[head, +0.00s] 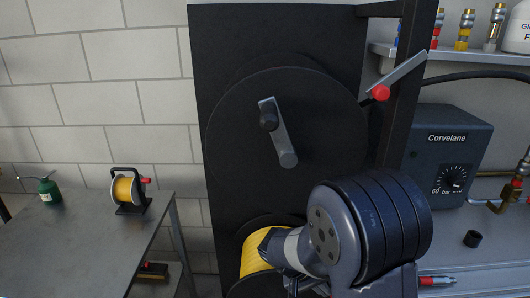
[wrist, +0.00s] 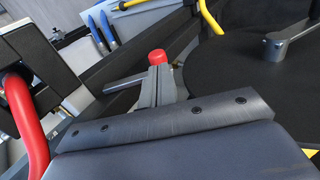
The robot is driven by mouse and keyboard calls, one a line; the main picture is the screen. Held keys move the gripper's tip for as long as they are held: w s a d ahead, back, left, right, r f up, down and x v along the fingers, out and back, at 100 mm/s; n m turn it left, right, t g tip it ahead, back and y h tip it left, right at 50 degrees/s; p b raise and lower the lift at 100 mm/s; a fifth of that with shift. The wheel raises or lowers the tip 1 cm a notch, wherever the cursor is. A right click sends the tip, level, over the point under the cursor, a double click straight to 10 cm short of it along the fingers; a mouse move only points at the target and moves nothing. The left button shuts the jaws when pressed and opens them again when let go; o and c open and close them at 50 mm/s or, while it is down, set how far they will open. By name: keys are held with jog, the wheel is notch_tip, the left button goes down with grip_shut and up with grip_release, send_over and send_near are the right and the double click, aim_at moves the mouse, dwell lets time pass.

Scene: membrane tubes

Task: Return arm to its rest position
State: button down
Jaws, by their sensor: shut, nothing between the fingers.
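My arm (head: 345,235) is bent across the lower right of the head view, and my gripper is not clearly visible there. In the wrist view my gripper's grey fingers (wrist: 166,86) are close together, with nothing held between them. Just beyond their tips is the red knob (wrist: 157,57) of a grey lever, also seen on the black frame in the head view (head: 381,92). I cannot tell whether the fingers touch the knob.
A black panel with a large disc and crank (head: 278,132) stands behind my arm. A Corvelane gauge box (head: 448,155) stands right on a bench (head: 480,260). A left table (head: 75,250) holds a yellow spool (head: 126,190) and green oil can (head: 48,190). A red curved bar (wrist: 22,125) is close left.

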notch_tip(320, 180, up, 15)
jog(key=y+p, duration=0.5)
jog(key=p, duration=0.5)
jog(key=shift+s+f, duration=0.15)
jog(key=shift+s, duration=0.05)
jog(key=shift+s, duration=0.15)
dwell(0.4)
